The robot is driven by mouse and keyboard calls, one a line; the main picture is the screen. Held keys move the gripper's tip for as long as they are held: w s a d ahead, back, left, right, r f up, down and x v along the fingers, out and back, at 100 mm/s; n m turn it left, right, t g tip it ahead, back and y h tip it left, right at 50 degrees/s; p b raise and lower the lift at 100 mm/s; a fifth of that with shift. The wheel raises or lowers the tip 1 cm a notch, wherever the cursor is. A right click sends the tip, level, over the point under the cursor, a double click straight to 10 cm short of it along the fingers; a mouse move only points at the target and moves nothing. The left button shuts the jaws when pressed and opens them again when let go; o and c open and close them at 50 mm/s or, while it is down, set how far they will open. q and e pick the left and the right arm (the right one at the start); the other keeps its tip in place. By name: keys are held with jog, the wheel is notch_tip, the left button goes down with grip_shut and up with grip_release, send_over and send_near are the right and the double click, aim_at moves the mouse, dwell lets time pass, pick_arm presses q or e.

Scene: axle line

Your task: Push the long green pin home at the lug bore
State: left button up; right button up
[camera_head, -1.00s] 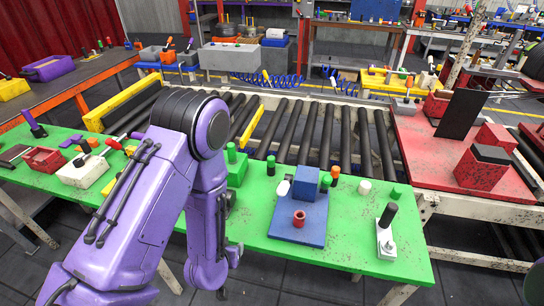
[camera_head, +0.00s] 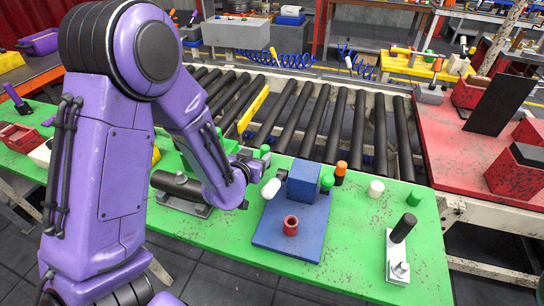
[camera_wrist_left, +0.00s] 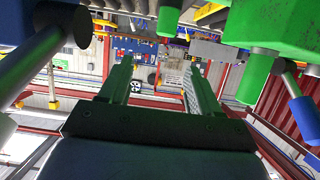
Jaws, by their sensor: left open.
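A blue base plate (camera_head: 268,238) on the green table carries an upright blue block (camera_head: 303,181) and a red ring (camera_head: 291,225). A green pin head (camera_head: 327,182) shows at the block's right side. How deep it sits, and the bore itself, I cannot tell. Another green head (camera_head: 265,152) stands behind the plate, close to my left gripper (camera_head: 246,166). My left gripper is left of the blue block, with nothing visibly held. In the left wrist view its fingers (camera_wrist_left: 158,88) are apart, and a green cylinder (camera_wrist_left: 169,15) shows beyond them. My right gripper is not in view.
A white rounded piece (camera_head: 270,188) is at the block's left. An orange-topped pin (camera_head: 340,170), a white cylinder (camera_head: 376,188) and a green cylinder (camera_head: 410,198) stand to its right. A black-handled fixture (camera_head: 398,255) is further right. Rollers (camera_head: 310,125) lie behind.

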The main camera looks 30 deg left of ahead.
aim_at(263, 151)
pick_arm(q)
jog(key=w+f, duration=0.2)
jog(key=w, duration=0.1)
jog(key=w+a+f, duration=0.1)
jog(key=w, duration=0.1)
jog(key=shift+w+f, duration=0.15)
jog(key=shift+f, duration=0.25)
jog(key=shift+w+a+f, duration=0.1)
jog(key=shift+w+a, duration=0.15)
jog(key=shift+a, duration=0.05)
jog(key=p+x, duration=0.1)
jog(key=x, duration=0.3)
jog(key=shift+a+f+p, duration=0.2)
jog(key=shift+f+p, duration=0.05)
jog(key=shift+p, duration=0.15)
jog(key=shift+w+a+f, duration=0.1)
jog(key=shift+w+f, duration=0.1)
jog(key=shift+f, duration=0.05)
jog(key=shift+s+r, duration=0.1)
jog(key=shift+r, duration=0.05)
jog(key=c, duration=0.4)
grip_shut()
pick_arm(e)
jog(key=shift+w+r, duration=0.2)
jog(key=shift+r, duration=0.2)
